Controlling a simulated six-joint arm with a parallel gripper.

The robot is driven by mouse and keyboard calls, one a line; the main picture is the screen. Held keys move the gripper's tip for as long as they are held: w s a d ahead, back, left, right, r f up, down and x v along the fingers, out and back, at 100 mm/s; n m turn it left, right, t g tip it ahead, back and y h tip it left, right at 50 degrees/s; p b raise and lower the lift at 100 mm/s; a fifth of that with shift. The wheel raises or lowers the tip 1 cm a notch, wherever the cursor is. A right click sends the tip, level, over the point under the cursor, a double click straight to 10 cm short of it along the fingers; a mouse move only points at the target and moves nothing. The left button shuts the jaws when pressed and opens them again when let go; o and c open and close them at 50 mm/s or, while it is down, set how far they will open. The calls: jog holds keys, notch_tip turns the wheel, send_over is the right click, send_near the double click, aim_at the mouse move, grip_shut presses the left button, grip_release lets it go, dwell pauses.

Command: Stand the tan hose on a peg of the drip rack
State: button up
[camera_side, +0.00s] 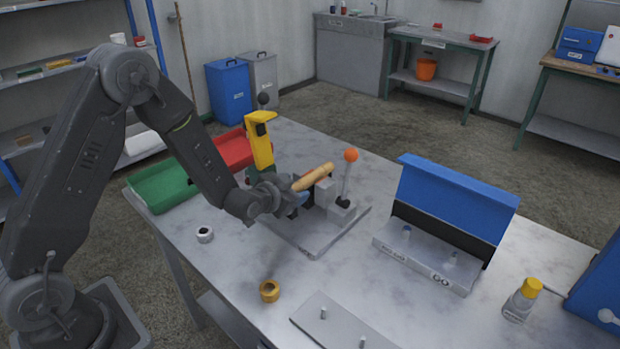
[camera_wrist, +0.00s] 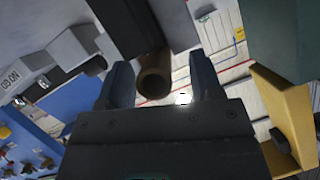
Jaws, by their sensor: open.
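The tan hose (camera_side: 313,177) is tilted above the table, beside the grey block of a fixture (camera_side: 326,192). In the wrist view its round open end (camera_wrist: 153,82) sits between my jaws, closer to the left one, with a visible gap on the right. My gripper (camera_side: 295,192) is open at the near end of the hose; its two fingers also show in the wrist view (camera_wrist: 162,82). What supports the hose is hidden in part by my gripper. A flat grey plate with upright pegs (camera_side: 340,328), apparently the drip rack, lies at the front table edge; its visible pegs are bare.
The fixture has a yellow upright (camera_side: 260,142) and an orange-knobbed lever (camera_side: 350,160). A blue-backed GO gauge (camera_side: 450,215) stands right. A brass ring (camera_side: 269,291), white ring (camera_side: 205,235) and yellow-capped bottle (camera_side: 521,300) stand nearby. Green (camera_side: 163,185) and red trays (camera_side: 233,150) are left.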

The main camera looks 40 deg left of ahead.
jog(key=shift+w+f, duration=0.2)
jog(key=shift+w, duration=0.2)
jog(key=c, duration=0.9)
jog(key=shift+c, duration=0.2)
